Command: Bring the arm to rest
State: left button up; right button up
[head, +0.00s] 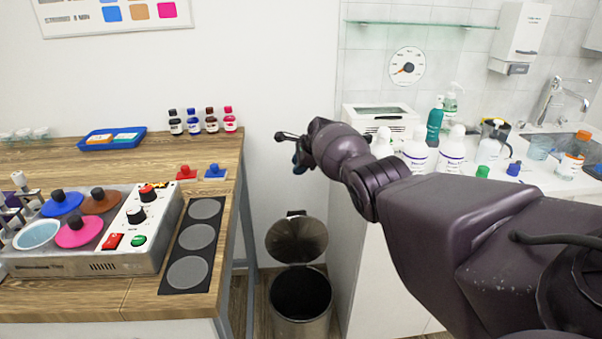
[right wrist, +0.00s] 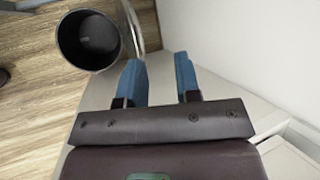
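My right arm (head: 430,205) reaches in from the right across the head view, dark purple and raised in front of the white counter. Its gripper (head: 297,153) is held in the air above the bin, seen side-on and small. In the right wrist view the gripper (right wrist: 158,68) shows two blue fingers standing apart with nothing between them. My left gripper is in neither view.
An open round bin (head: 300,300) stands on the floor below the right gripper. A wooden bench (head: 145,295) with a control box (head: 150,225) is at left. The white counter at right carries white bottles (head: 452,150) and a sink (head: 545,140).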

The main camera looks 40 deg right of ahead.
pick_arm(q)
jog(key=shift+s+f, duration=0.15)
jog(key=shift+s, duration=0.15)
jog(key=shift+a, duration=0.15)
